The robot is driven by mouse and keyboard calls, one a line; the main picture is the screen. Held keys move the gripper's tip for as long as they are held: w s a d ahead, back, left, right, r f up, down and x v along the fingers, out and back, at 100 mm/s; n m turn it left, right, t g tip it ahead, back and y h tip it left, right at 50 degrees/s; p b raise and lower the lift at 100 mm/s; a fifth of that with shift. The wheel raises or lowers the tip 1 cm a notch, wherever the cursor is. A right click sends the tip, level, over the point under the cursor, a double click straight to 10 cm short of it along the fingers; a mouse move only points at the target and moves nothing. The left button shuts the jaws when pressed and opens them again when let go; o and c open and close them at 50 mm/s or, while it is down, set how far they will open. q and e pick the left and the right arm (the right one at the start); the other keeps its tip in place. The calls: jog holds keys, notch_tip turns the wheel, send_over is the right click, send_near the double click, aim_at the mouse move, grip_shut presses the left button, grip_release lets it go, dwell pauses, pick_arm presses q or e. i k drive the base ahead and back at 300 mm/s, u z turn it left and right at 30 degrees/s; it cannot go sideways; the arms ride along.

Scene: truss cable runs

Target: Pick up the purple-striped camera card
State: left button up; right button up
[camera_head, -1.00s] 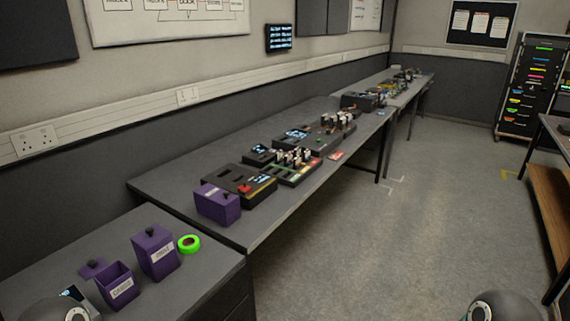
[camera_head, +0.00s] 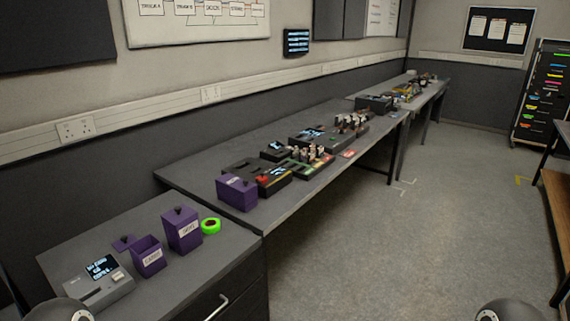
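I cannot make out a purple-striped camera card; at this distance any card stripes are too small to tell. An open purple box with a white label (camera_head: 149,260) stands on the near desk, and its inside is too dark to read. A small purple lid with a knob (camera_head: 124,243) lies behind it. A taller closed purple box (camera_head: 182,230) stands to its right. Another purple box (camera_head: 237,192) stands at the near end of the long bench. Neither of my grippers is in view; only rounded parts of my arms show at the bottom edge.
A grey device with a lit screen (camera_head: 99,284) sits on the near desk, left of the boxes. A green tape roll (camera_head: 211,226) lies beside the tall box. Consoles with several small upright items (camera_head: 310,154) line the long bench (camera_head: 290,195). The floor (camera_head: 385,255) is clear.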

aim_at(303, 154)
jog(key=k, duration=0.55)
jog(key=z, duration=0.3)
jog(key=i, duration=1)
jog(key=u, duration=1.45)
